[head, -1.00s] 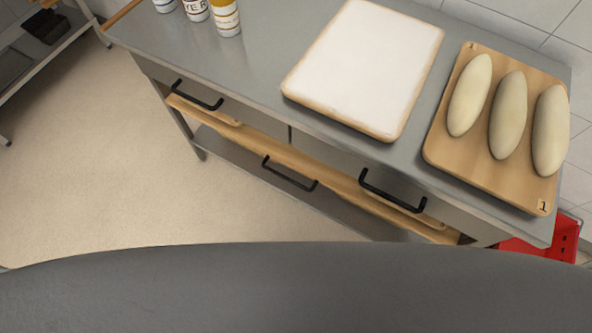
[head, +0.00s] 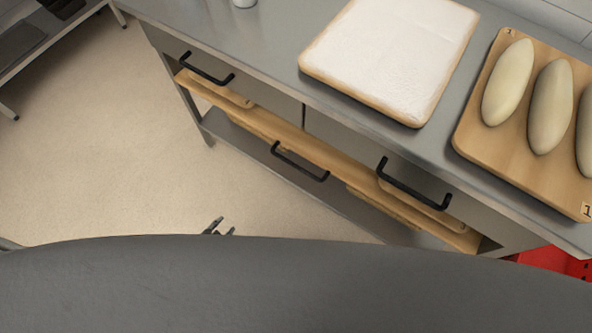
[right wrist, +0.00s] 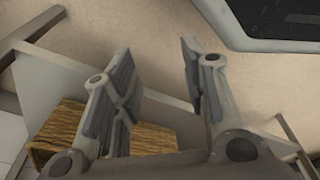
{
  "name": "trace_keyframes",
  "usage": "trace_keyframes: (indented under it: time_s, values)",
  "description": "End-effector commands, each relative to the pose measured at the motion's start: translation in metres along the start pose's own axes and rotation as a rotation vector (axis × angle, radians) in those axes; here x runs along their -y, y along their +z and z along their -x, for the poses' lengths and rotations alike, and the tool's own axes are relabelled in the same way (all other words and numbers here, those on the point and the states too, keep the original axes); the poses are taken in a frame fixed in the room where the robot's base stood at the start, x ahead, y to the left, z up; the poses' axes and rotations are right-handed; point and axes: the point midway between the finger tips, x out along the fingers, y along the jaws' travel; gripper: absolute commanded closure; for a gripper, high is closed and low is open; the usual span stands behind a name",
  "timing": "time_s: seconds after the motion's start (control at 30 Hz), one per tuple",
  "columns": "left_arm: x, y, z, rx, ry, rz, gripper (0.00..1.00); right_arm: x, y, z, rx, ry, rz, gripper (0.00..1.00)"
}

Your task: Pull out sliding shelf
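The sliding shelf (head: 328,155) is a long wooden board under the grey worktop, with a black bar handle (head: 299,163) at its middle front. It appears pushed in under the table. My left gripper (head: 221,227) shows only its fingertips above my grey body, over the floor. Its two fingers are apart, and it is clear of the handle. My right gripper (right wrist: 157,72) shows in the right wrist view with its fingers apart and nothing between them. It is hidden in the head view.
Two drawers with black handles (head: 207,70) (head: 413,184) sit above the shelf. On the worktop (head: 270,40) lie a white-topped board (head: 395,50) and a wooden board (head: 475,135) with pale dough loaves (head: 508,84). A red crate (head: 555,262) stands at right. Floor (head: 100,150) at left is clear.

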Motion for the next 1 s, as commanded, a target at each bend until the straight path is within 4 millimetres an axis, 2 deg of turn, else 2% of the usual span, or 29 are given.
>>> trace_keyframes:
  time_s: [0.03,0.1,0.3,0.47,0.6,0.8,1.0]
  values:
    - [0.01,-0.013,-0.013,-0.063,-0.021,-0.061,0.66,-0.001,-0.012,-0.004,-0.015,0.001,-0.002,0.6]
    - [0.024,-0.038,-0.018,-0.15,-0.046,-0.147,0.66,-0.001,-0.028,0.003,-0.026,0.002,-0.005,0.6]
    - [0.049,-0.108,-0.02,-0.391,-0.111,-0.402,0.66,-0.004,-0.066,0.031,-0.057,0.006,-0.012,0.6]
    - [0.052,-0.158,-0.009,-0.57,-0.153,-0.616,0.66,-0.005,-0.087,0.061,-0.084,0.009,-0.016,0.6]
    - [0.045,-0.194,0.006,-0.719,-0.184,-0.809,0.66,-0.007,-0.097,0.092,-0.106,0.013,-0.02,0.6]
    - [0.025,-0.228,0.032,-0.892,-0.215,-1.067,0.66,-0.009,-0.099,0.137,-0.134,0.018,-0.024,0.6]
    - [0.01,-0.242,0.05,-0.981,-0.228,-1.217,0.66,-0.009,-0.094,0.166,-0.148,0.021,-0.026,0.6]
